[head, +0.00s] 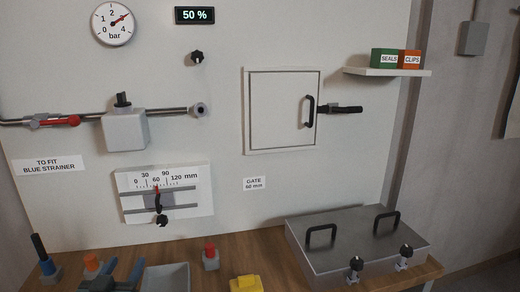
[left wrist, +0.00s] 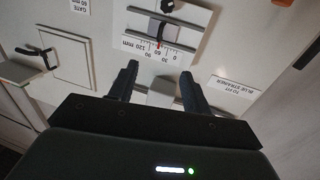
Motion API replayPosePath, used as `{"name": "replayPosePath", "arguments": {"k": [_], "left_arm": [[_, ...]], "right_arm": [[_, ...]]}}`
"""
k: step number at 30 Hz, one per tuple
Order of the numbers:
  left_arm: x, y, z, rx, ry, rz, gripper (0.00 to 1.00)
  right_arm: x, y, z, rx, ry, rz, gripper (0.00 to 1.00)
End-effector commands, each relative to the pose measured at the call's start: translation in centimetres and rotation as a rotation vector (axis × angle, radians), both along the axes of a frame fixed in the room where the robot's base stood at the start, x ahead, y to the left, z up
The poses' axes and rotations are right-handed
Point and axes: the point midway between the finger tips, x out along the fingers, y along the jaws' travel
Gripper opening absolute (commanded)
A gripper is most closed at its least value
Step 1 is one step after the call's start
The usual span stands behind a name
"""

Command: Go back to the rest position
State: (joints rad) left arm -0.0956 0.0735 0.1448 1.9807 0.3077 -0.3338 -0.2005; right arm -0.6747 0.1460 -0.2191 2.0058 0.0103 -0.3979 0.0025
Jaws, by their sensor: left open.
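My right gripper is in neither view.
The wooden bench holds an orange-topped part (head: 92,262), a blue part (head: 45,262), a grey tray (head: 167,278), a red-topped part (head: 210,257), a yellow block (head: 246,283) and a metal lidded box (head: 355,243). A valve (head: 126,130) and a closed door (head: 280,110) are on the wall.

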Motion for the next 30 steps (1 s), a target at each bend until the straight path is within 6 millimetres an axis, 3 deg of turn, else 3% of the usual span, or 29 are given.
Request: {"name": "replayPosePath", "arguments": {"k": [1, 5, 9, 12, 15, 18, 21, 30], "left_arm": [[-1.3, -1.4, -3.2, 0.009, 0.073, -0.027, 0.49], [-4.7, -4.4, -9.2, 0.029, 0.219, -0.088, 0.49], [-10.1, -7.9, -15.8, 0.047, 0.390, -0.160, 0.49], [-14.7, -10.3, -19.8, 0.055, 0.507, -0.212, 0.49], [-18.5, -12.1, -22.4, 0.059, 0.594, -0.252, 0.49], [-21.1, -13.2, -23.9, 0.060, 0.648, -0.277, 0.49], [-22.3, -13.8, -24.5, 0.060, 0.674, -0.291, 0.49], [-22.4, -13.9, -24.6, 0.059, 0.677, -0.292, 0.49]], "right_arm": [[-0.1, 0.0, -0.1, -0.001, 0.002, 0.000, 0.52], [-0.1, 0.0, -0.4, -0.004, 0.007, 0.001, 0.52], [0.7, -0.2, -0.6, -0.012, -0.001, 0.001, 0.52], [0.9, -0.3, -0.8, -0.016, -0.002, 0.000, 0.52], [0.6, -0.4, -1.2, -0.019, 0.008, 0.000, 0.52], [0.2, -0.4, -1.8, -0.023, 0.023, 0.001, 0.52], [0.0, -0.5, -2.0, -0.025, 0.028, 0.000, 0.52], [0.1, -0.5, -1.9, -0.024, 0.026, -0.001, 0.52]]}}
